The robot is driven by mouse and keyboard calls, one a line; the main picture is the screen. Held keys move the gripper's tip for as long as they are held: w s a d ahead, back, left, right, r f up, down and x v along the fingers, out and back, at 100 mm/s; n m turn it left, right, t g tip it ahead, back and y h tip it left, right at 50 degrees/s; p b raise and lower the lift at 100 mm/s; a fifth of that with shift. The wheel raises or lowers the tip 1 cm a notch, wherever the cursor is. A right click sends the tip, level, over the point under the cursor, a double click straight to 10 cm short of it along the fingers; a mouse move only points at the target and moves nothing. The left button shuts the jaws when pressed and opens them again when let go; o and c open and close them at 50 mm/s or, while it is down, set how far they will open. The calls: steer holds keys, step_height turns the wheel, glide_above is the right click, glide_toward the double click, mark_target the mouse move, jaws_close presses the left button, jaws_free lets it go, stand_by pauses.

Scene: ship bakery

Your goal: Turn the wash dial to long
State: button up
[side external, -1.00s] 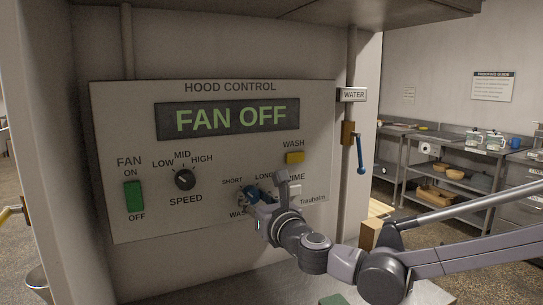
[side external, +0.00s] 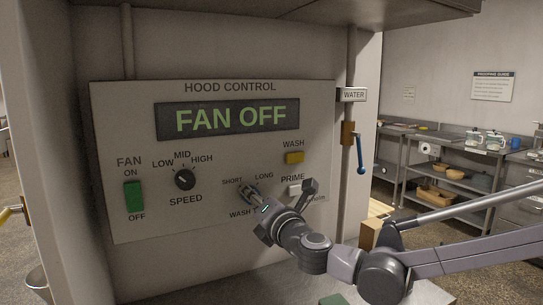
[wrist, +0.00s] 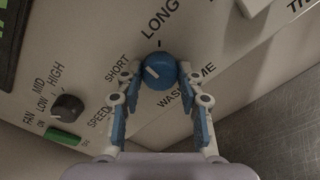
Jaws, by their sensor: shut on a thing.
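The wash dial (wrist: 162,78) is a round blue knob with a white pointer mark, in the upper middle of the wrist view. Its pointer leans up and left there, between the SHORT label (wrist: 117,68) and the LONG label (wrist: 160,20). My gripper (side external: 250,193) is at the dial in the side view, and its fingers mostly hide the knob there. In the wrist view its two fingers are shut on the dial from either side. The hood control panel (side external: 215,220) carries the dial at its lower right.
The yellow WASH button (side external: 294,158) is above and right of the dial. The white PRIME button (side external: 294,190) is close beside my wrist. The speed knob (side external: 184,179) and green fan switch (side external: 133,197) are left. A blue water lever (side external: 360,155) hangs right of the panel.

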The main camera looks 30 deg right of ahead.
steer(key=shift+m, duration=4.1)
steer(key=o, duration=1.2)
steer(key=s, duration=1.2)
steer(key=shift+d, duration=0.1)
